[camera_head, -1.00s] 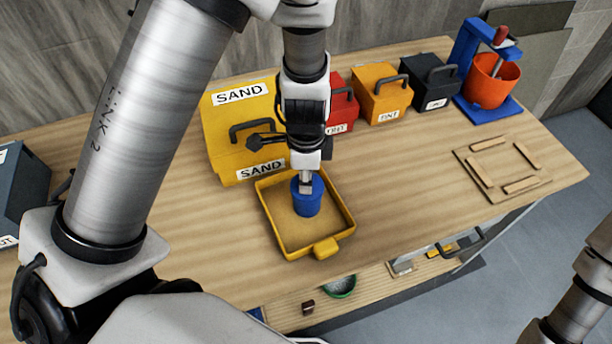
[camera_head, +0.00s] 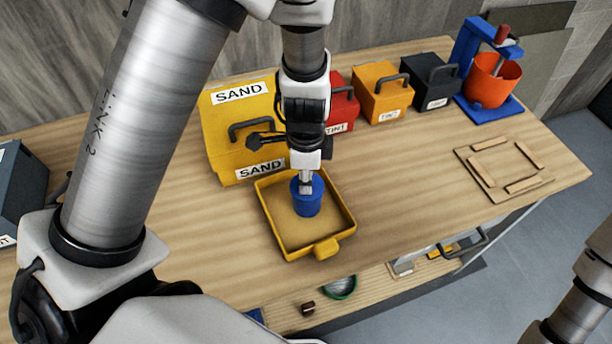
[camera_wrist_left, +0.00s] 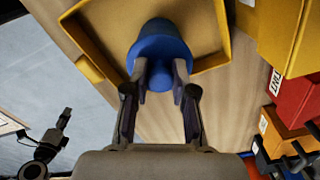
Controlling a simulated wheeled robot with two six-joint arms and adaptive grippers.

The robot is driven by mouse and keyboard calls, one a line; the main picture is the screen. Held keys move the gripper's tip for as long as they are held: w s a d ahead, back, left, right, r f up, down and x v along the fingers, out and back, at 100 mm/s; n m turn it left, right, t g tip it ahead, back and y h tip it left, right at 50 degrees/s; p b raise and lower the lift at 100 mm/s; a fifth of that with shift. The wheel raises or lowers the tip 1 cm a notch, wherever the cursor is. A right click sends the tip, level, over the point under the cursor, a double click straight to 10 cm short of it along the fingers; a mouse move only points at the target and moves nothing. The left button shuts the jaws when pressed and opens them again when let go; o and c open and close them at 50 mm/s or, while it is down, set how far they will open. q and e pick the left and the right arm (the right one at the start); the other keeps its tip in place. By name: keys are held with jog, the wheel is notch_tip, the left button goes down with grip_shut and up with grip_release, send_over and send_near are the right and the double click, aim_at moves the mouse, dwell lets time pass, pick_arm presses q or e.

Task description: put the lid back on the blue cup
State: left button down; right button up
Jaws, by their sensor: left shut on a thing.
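The blue cup (camera_head: 307,205) stands upright in the yellow tray, with its wider lid (camera_wrist_left: 160,48) showing at the top in the left wrist view. My left gripper (camera_head: 305,184) comes straight down over it and is shut on the lid's top. In the left wrist view the two fingers (camera_wrist_left: 161,75) meet the lid from above. The lid appears to sit on the cup, but I cannot tell whether it is fully seated. The fingers hide part of the lid.
The yellow tray (camera_head: 333,247) has raised walls around the cup. Behind it are a yellow SAND box (camera_head: 222,135), a red box (camera_head: 342,112), an orange box (camera_head: 383,100) and a dark box (camera_head: 433,94). A wooden frame (camera_head: 483,172) lies at right; the table between is clear.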

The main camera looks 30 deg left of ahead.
pick_arm(q)
jog(key=c, duration=0.9)
grip_release()
jog(key=shift+o, duration=0.5)
jog(key=o, duration=0.4)
jog(key=shift+r, duration=0.1)
jog(key=shift+r+p, duration=2.6)
jog(key=shift+r, duration=0.9)
grip_shut()
